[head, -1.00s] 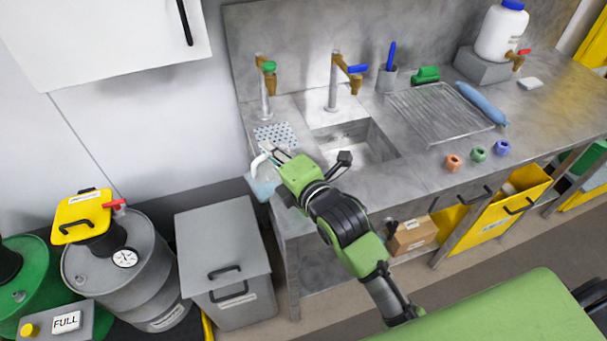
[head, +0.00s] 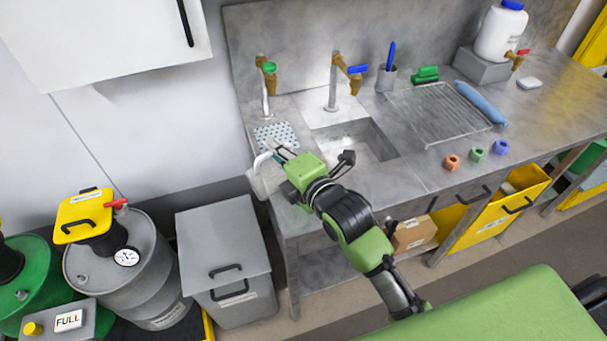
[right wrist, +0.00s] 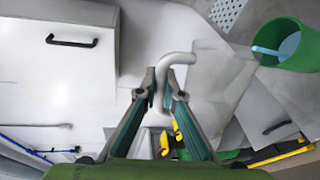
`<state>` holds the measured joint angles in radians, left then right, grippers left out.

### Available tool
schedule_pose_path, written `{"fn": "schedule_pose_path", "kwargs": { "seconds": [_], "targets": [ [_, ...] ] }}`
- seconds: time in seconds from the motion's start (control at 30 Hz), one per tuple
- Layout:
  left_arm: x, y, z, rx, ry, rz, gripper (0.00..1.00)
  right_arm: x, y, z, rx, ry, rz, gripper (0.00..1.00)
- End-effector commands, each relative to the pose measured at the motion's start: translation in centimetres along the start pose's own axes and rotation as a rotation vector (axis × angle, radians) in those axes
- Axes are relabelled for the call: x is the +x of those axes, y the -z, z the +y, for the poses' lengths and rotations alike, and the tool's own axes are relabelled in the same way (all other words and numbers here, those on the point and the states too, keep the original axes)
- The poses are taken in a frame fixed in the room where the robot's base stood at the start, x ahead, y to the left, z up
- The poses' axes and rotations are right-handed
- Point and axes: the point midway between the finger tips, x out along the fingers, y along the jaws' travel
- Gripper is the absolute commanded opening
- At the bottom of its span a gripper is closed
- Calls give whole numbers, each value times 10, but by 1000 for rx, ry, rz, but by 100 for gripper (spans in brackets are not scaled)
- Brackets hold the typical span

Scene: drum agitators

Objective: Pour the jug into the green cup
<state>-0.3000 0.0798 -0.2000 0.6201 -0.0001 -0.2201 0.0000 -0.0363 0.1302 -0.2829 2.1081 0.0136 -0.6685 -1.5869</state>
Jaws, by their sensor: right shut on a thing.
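The pale, translucent jug (head: 265,180) is at the counter's left end. It also shows in the right wrist view (right wrist: 220,85), with its white curved handle (right wrist: 176,60) between my fingers. My right gripper (head: 277,153) is shut on the handle; its fingers show in the wrist view (right wrist: 163,85). A green cup (right wrist: 310,50) stands beside the jug in the wrist view, with light blue liquid inside. A short light blue streak is between the jug's edge and that liquid. I cannot make this cup out near the jug in the head view. My left gripper is out of view.
The sink (head: 360,142) and a perforated mat (head: 276,134) are close to the gripper, with two taps behind. Small orange, green and purple pieces (head: 477,154) lie on the counter's right. A grey bin (head: 222,255) stands below on the left.

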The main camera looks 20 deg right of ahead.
Motion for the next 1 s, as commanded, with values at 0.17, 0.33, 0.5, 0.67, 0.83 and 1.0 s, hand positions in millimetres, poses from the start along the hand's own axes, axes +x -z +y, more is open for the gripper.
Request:
{"fn": "schedule_pose_path", "kwargs": {
  "seconds": [0.17, 0.33, 0.5, 0.67, 0.83, 1.0],
  "targets": [
    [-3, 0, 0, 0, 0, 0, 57, 0, -2, 2, 13, -1, 2, 0],
    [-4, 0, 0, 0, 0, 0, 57, 0, -4, 2, 26, -1, 4, 0],
    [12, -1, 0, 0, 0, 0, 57, 2, 6, -8, -14, -3, -2, 0],
    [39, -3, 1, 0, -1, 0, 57, 4, 34, -17, -160, -4, -32, 0],
    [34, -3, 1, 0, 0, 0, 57, 4, 44, -16, -277, -1, -55, 0],
    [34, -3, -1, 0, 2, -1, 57, 4, 46, -18, -288, 0, -58, 0]
  ]
}}
